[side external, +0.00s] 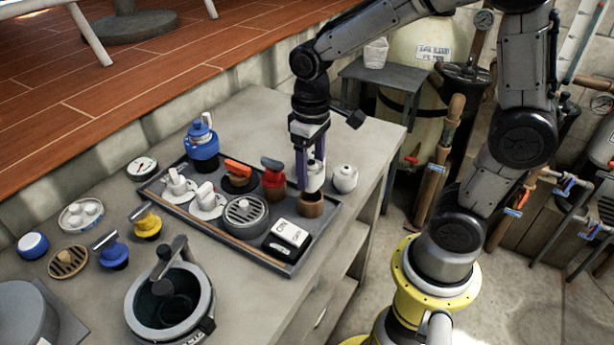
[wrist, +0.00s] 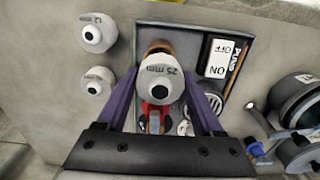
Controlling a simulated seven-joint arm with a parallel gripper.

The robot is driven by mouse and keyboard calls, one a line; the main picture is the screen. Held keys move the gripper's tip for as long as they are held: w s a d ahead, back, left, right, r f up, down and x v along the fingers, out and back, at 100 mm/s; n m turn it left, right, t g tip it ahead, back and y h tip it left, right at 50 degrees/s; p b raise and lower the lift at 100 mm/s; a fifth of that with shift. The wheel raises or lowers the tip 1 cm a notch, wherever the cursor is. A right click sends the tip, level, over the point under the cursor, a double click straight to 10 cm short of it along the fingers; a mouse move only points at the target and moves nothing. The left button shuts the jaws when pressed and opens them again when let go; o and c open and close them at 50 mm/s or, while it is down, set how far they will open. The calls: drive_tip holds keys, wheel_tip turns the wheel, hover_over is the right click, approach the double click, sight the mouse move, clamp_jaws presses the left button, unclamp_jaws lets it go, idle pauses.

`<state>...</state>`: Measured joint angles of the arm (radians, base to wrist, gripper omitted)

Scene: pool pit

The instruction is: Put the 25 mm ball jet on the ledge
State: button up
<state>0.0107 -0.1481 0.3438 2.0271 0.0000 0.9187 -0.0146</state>
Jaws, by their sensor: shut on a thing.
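The 25 mm ball jet (wrist: 158,76) is a white round fitting with a dark centre hole and "25 mm" on its face. My gripper (wrist: 163,88) is shut on it, with a purple finger on each side. In the side view the ball jet (side external: 315,182) is upright between the fingers of my gripper (side external: 311,172), just above a brown cup (side external: 310,206) in the dark tray (side external: 212,238). I cannot tell whether it touches the cup. Two similar white jets (wrist: 95,31) (wrist: 94,78) stand outside the tray in the wrist view; one shows in the side view (side external: 345,178).
The grey concrete top (side external: 262,117) carries the tray, which holds valves, a round grate (side external: 246,215) and a white-labelled box (side external: 290,234). An open round pot (side external: 170,300) is in front. Bare concrete lies behind the tray.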

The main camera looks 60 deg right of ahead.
drive_tip(key=shift+s+n, duration=0.35)
drive_tip(key=shift+n, duration=0.15)
drive_tip(key=s+d+r, duration=0.6)
drive_tip(key=s+d, duration=0.4)
drive_tip(key=s, duration=0.4)
drive_tip(key=shift+m, duration=0.5)
drive_tip(key=w+d+f, duration=0.6)
drive_tip(key=w, duration=0.1)
drive_tip(key=w+d+f, duration=0.3)
drive_tip(key=shift+w, duration=0.4)
drive_tip(key=shift+w+d+f, duration=0.1)
drive_tip(key=shift+w+f, duration=0.1)
drive_tip(key=shift+f, duration=1.7)
drive_tip(key=o, duration=1.2)
drive_tip(key=shift+f, duration=0.1)
